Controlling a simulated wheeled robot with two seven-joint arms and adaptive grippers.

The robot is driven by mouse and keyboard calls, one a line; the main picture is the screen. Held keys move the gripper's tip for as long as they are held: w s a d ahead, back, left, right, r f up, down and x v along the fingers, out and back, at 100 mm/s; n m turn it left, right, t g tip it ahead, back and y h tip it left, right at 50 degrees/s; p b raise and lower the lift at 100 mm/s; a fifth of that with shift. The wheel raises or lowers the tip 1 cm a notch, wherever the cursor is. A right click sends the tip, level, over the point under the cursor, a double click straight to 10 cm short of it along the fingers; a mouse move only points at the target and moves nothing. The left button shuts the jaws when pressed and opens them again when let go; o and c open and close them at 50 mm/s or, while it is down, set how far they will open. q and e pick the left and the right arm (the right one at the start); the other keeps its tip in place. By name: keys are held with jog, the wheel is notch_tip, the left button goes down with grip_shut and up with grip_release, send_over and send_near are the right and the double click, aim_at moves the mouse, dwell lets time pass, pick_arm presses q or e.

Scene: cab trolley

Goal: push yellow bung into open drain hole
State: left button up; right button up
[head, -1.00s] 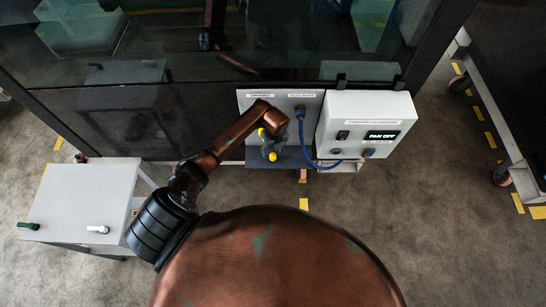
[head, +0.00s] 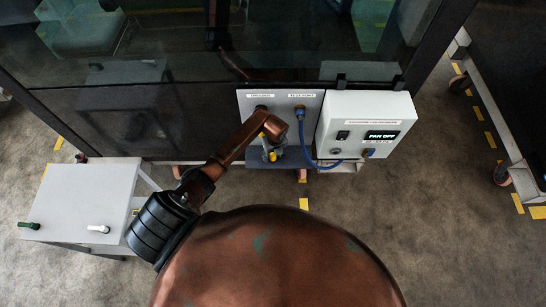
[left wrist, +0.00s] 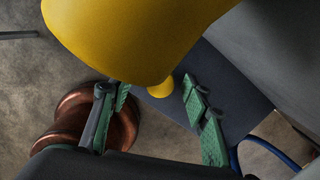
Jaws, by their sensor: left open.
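My left gripper (head: 272,153) is in front of the grey panel, over a dark shelf, partly hidden by my arm. In the left wrist view its green-padded fingers (left wrist: 155,86) are apart. A large yellow body (left wrist: 140,35) fills the top of that view, very near the camera. A smaller yellow stub (left wrist: 161,88) shows between the fingertips. In the head view a small yellow spot (head: 272,157) shows at the gripper. I cannot tell which yellow part is the bung. A dark round spot (head: 262,107), possibly the drain hole, shows below the panel's left label. My right gripper is out of view.
A blue hose (head: 304,145) loops from the right port to a white control box (head: 367,135) reading "FAN OFF". The dark shelf (left wrist: 228,85) lies beyond the fingers. A white side table (head: 85,195) with a green item and a white item stands at left.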

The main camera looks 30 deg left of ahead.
aim_at(273, 154)
pick_arm(q)
jog(key=shift+c, duration=0.6)
jog(key=shift+c, duration=0.8)
jog(key=c, duration=0.7)
jog(key=shift+c, duration=0.4)
jog(key=shift+w+r, duration=0.1)
jog(key=shift+r, duration=0.45)
notch_tip(273, 154, up, 2)
jog(key=shift+r, duration=0.25)
jog(key=s+d+r, duration=0.7)
jog(key=s+r, duration=0.2)
jog(key=s, duration=0.3)
jog(key=shift+d+r, duration=0.2)
jog(key=shift+d, duration=0.05)
